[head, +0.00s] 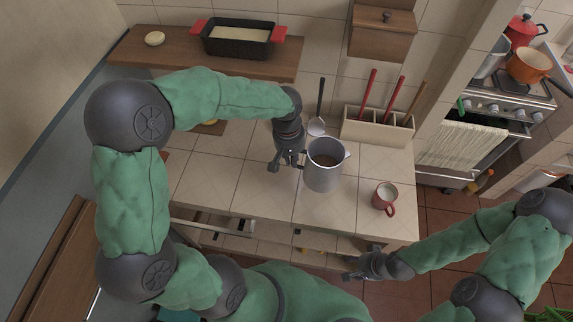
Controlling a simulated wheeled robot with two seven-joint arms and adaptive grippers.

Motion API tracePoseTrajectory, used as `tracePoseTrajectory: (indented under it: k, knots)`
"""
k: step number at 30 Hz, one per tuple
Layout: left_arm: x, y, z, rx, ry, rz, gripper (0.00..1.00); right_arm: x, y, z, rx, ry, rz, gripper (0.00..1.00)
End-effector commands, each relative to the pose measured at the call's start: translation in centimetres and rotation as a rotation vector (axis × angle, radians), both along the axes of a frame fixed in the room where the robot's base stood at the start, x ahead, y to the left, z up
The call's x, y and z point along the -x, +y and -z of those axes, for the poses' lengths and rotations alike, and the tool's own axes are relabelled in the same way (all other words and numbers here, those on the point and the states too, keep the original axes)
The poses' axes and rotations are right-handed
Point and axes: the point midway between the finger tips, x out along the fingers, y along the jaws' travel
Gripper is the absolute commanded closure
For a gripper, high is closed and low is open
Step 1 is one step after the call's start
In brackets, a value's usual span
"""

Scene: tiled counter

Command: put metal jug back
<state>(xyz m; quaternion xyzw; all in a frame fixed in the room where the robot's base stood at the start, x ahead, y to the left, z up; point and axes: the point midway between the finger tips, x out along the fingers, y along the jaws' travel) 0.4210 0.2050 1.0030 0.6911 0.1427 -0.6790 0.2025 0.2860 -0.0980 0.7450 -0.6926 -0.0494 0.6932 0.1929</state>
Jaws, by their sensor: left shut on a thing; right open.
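The metal jug (325,176) is upright over the tiled counter, with its spout to the right and a brownish inside showing. I cannot tell if its base touches the counter. My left gripper (297,163) is at the jug's left side and is shut on it, where the handle would be; the fingers hide the grip. My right gripper (352,276) is open and empty, in front of the counter's front edge and well apart from the jug.
Behind are a utensil rack (377,129) and a ladle (317,124). A wooden shelf (183,52) holds a baking dish (238,38). The counter's front left is clear.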

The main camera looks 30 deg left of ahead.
Motion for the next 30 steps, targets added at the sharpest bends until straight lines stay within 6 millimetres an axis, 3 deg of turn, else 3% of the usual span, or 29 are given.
tracePoseTrajectory:
  k: [3,11,19,30]
  knots:
    - [-0.5,1.2,1.4,0.0,-0.003,-0.004,1.0,0.0,0.0,0.4,0.0,0.0,0.0,0.53]
    - [-0.9,2.1,2.5,0.0,-0.003,-0.003,1.0,0.0,0.0,0.6,0.0,0.0,0.0,0.53]
    - [-1.0,2.5,5.9,0.0,-0.002,-0.002,1.0,0.0,0.0,1.4,0.0,0.0,0.0,0.53]
    - [-1.1,2.5,6.2,0.0,-0.004,-0.002,1.0,0.0,0.0,1.6,0.0,0.0,0.0,0.53]
